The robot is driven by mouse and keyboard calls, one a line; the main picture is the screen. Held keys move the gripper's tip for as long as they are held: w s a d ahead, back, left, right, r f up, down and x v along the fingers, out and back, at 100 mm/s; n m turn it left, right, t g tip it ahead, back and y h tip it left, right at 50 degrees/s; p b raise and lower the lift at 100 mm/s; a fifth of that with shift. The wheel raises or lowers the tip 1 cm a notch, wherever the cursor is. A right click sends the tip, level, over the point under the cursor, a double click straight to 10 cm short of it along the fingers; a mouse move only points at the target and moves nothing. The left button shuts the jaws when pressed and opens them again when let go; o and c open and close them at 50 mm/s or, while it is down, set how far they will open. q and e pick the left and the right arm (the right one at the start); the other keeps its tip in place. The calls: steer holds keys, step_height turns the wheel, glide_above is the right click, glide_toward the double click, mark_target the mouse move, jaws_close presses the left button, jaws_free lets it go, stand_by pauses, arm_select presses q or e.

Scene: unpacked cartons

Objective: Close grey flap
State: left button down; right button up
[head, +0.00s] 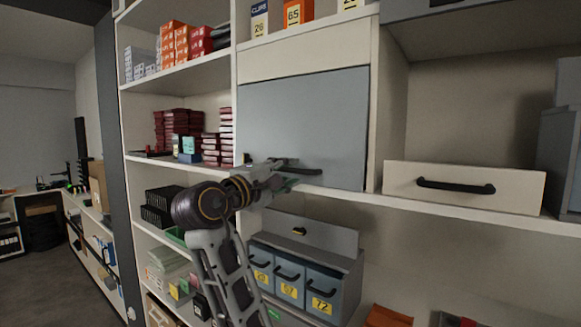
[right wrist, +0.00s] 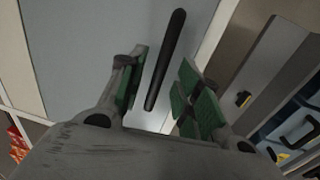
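The large grey flap (head: 305,110) hangs nearly upright across a compartment in the middle of the shelf unit, its lower edge close to the shelf board. Its black bar handle (head: 312,171) is near the bottom and is partly hidden by my right gripper (head: 285,168). In the right wrist view, the flap (right wrist: 85,45) fills the upper left and the handle (right wrist: 165,60) shows between the two green-padded fingers of my right gripper (right wrist: 162,92). The fingers are apart, with gaps beside the handle. I cannot tell whether the flap is fully flush. My left gripper is out of view.
Below is a smaller grey panel (head: 300,231) with a black knob, above several numbered grey bins (head: 290,282). A white drawer (head: 463,186) with a black handle is at right. Stacks of red boxes (head: 178,130) stand left of the flap. The shelf edge (head: 340,194) runs under it.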

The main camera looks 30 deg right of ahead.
steer(key=shift+x, duration=1.15)
jaws_close()
